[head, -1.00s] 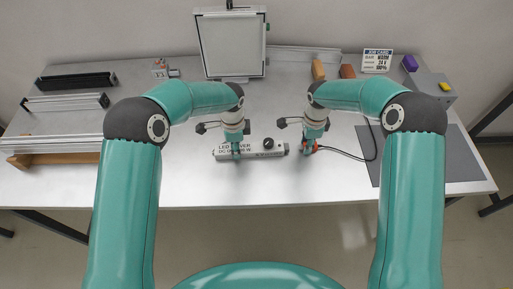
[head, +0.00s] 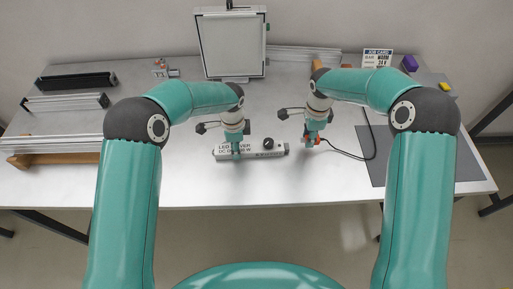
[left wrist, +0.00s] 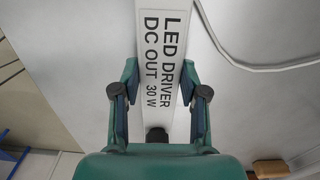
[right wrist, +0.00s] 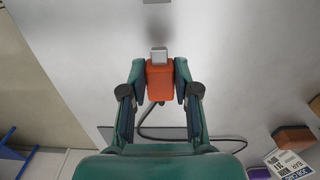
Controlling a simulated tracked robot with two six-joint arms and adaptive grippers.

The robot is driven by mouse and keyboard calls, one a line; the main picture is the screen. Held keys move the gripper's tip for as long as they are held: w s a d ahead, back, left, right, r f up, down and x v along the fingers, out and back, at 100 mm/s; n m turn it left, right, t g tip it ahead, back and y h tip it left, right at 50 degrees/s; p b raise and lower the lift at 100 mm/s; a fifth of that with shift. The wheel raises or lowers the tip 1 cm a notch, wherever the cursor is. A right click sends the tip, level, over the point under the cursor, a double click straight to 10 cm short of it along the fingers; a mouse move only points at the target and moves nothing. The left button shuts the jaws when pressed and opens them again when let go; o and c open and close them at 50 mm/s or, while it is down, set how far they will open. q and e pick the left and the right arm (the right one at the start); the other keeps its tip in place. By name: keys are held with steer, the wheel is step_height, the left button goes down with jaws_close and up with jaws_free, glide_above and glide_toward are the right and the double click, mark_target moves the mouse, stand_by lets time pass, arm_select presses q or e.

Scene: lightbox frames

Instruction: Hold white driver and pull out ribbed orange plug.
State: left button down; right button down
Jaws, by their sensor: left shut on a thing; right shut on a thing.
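The white driver (head: 265,155), a long bar printed "LED DRIVER", lies on the bench in the head view. Its label side (left wrist: 162,60) fills the middle of the left wrist view. My left gripper (head: 236,154) is shut across the driver near its left part. My right gripper (head: 311,143) is shut on the orange plug (right wrist: 160,82), right of the driver and apart from it. The plug's pale metal tip (right wrist: 158,56) points away from my right wrist and is bare. The plug's ribs cannot be made out. A black cable (head: 345,155) runs from the plug to the right.
A black knob (head: 268,143) stands by the driver. A framed white panel (head: 232,45) stands at the back. Rails (head: 55,144) lie at the left. A grey mat (head: 430,155), a job card (head: 377,58) and coloured blocks are at the right. The front bench strip is clear.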

arm_select(q)
steer(key=c, duration=0.5)
jaws_free()
steer(key=shift+c, duration=0.2)
step_height(320, 180, up, 12)
steer(key=shift+f, duration=0.15)
